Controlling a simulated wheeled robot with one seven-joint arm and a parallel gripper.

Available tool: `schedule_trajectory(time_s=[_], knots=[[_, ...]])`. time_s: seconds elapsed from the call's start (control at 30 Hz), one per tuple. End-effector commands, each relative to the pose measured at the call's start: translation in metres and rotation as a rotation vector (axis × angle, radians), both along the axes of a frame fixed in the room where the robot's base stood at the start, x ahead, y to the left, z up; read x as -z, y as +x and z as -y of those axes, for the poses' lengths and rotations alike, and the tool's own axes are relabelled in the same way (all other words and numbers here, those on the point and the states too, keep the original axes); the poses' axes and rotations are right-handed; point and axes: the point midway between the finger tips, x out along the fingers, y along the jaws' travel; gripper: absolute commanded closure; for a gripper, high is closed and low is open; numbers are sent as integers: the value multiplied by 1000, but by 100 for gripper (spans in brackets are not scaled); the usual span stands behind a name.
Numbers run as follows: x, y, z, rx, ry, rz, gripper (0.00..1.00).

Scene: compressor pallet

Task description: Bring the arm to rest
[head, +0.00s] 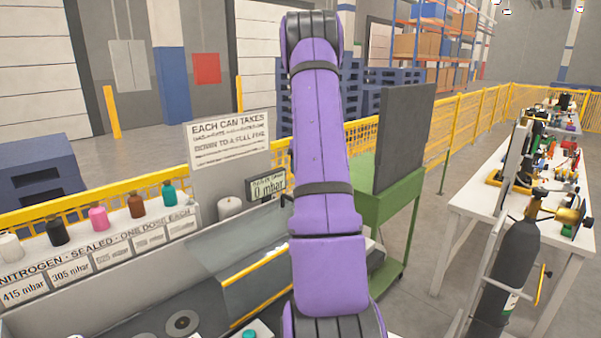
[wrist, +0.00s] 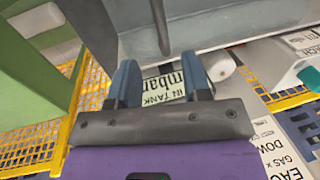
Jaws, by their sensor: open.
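My purple arm (head: 325,150) stands raised across the middle of the head view and hides part of the scene behind it. My gripper (wrist: 160,80) shows in the wrist view with its two blue-grey fingers apart. I see nothing held between them. Beyond the fingers is a small display (wrist: 163,88) lettered "IN TANK" and "mbar". In the head view this display (head: 266,187) reads 0 mbar, just left of my arm. My gripper cannot be made out in the head view.
A grey bench with a sign (head: 229,140) and a row of coloured cans, including a pink can (head: 98,218), stands at left. A green cart (head: 385,208) with a dark panel stands behind my arm. A white table (head: 480,204) with a black cylinder (head: 508,262) is at right.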

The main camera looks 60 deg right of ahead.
Motion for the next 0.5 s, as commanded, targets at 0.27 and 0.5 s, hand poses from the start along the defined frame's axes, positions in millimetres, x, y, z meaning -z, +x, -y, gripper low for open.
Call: schedule_trajectory(time_s=[0.27, 0.5], knots=[[0, 0, 0, 0, 0, 0, 56], [-3, 2, -4, -2, -2, 1, 56]])
